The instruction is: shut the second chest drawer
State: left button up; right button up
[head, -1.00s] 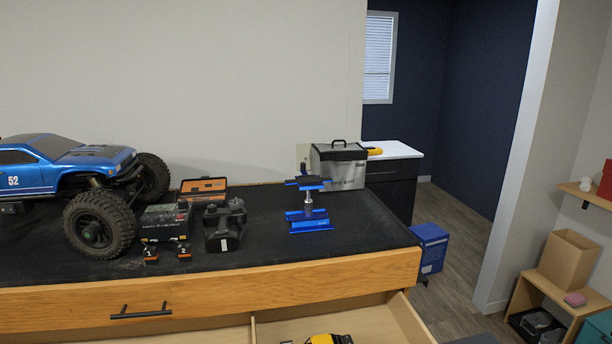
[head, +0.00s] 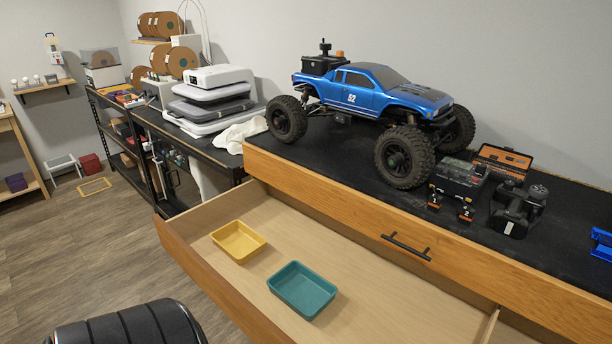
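The wooden chest has a shut upper drawer front (head: 375,233) with a black bar handle (head: 406,246). Below it, the second drawer (head: 375,290) stands pulled far out, its pale inside showing. A yellow tray (head: 238,241) and a teal tray (head: 302,289) lie in it, and a divider (head: 489,326) shows at the lower right. Neither of my grippers is in view.
A blue RC truck (head: 375,88), a charger (head: 458,178) and other gear stand on the black chest top. A shelf bench (head: 190,130) with printers and spools is to the left. Wooden floor (head: 90,240) is open at the left. A black ribbed part rises at the bottom left.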

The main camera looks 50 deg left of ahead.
aim_at(370, 316)
jog(key=u, duration=1.4)
